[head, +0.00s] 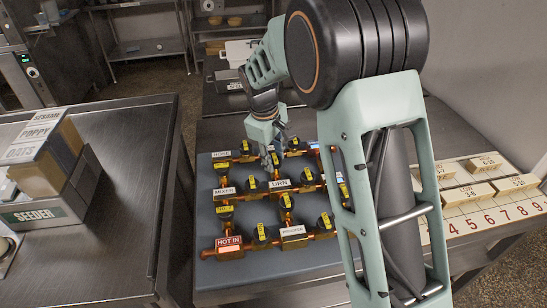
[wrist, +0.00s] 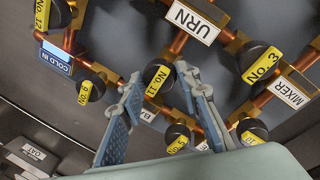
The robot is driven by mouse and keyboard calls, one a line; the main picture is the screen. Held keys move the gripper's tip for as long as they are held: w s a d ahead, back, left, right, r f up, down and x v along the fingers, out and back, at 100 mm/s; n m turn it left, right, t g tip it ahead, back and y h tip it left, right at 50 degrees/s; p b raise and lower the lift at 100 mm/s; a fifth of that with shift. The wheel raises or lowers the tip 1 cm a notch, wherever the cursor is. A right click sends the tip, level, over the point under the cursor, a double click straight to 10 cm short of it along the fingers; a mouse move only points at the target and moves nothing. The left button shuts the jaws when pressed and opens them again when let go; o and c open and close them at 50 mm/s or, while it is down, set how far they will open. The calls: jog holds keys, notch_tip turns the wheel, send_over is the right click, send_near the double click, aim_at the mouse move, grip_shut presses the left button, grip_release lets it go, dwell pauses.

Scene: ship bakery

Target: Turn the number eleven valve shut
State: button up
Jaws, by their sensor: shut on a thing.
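The number eleven valve (wrist: 157,75) has a round black knob with a yellow "No. 11" strip. In the wrist view it sits between the two blue-grey fingers of my gripper (wrist: 158,84), which is shut on it. Its strip lies slanted, and the URN label (wrist: 193,20) is above it. In the head view my gripper (head: 270,150) reaches down onto the far middle of the pipe board (head: 218,268), and its fingers largely hide this valve.
Other knobs crowd close by, such as number 3 (wrist: 260,62), number 5 (wrist: 177,138) and number 8 (wrist: 90,87). Tagged blocks (head: 478,191) lie on a numbered board at right.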

jog(key=shift+m, duration=0.3)
jog(key=shift+c, duration=0.2)
jog(key=m+p, duration=0.1)
jog(key=m, duration=0.3)
jog(key=shift+w+a+g+h, duration=0.1)
jog(key=shift+g+h, duration=0.2)
jog(key=shift+h, duration=0.1)
jog(key=m+g+p, duration=0.1)
jog(key=m, duration=0.4)
jog(key=shift+w, duration=0.1)
jog(key=m+p, duration=0.1)
jog(key=m, duration=0.3)
jog(key=shift+g, duration=0.4)
jog(key=shift+w+m+g+p, duration=0.15)
jog(key=shift+m+g+p, duration=0.3)
jog(key=shift+m, duration=1.65)
jog(key=o, duration=1.1)
jog(key=shift+o, duration=0.2)
